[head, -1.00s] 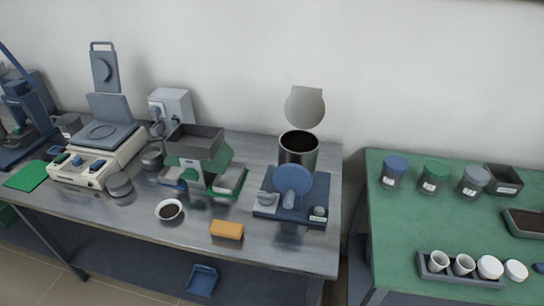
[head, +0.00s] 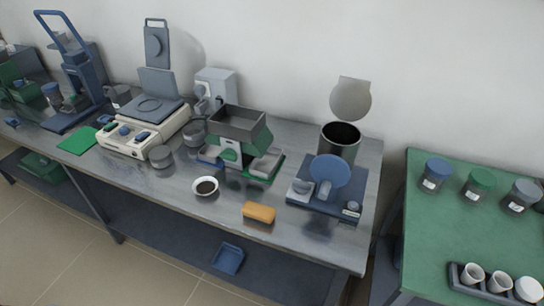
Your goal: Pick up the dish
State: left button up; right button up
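A small white dish (head: 206,187) with dark contents stands upright on the grey metal table (head: 185,206), near its front edge. It is left of an orange block (head: 259,212) and in front of the green and grey machine with a dark hopper. Nothing touches the dish. Neither of my grippers shows in the head view.
A cream device (head: 143,137) stands back left of the dish, with grey round containers (head: 161,157) beside it. A blue-based machine (head: 325,195) with a dark cylinder is at right. A green table (head: 440,235) with jars and cups stands farther right, past a gap. Tiled floor is clear in front.

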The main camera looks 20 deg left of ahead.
aim_at(205, 186)
jog(key=j+z, duration=0.15)
jog(key=z, duration=0.3)
jog(key=j+z, duration=0.15)
jog(key=z, duration=0.3)
jog(key=k+j+z, duration=0.2)
jog(key=j, duration=0.25)
jog(key=j+z, duration=0.2)
jog(key=j, duration=0.25)
jog(key=k+j+z, duration=0.2)
jog(key=j, duration=0.2)
jog(key=k+j+z, duration=0.2)
jog(key=j, duration=0.15)
jog(key=k+j+z, duration=0.2)
jog(key=j, duration=0.15)
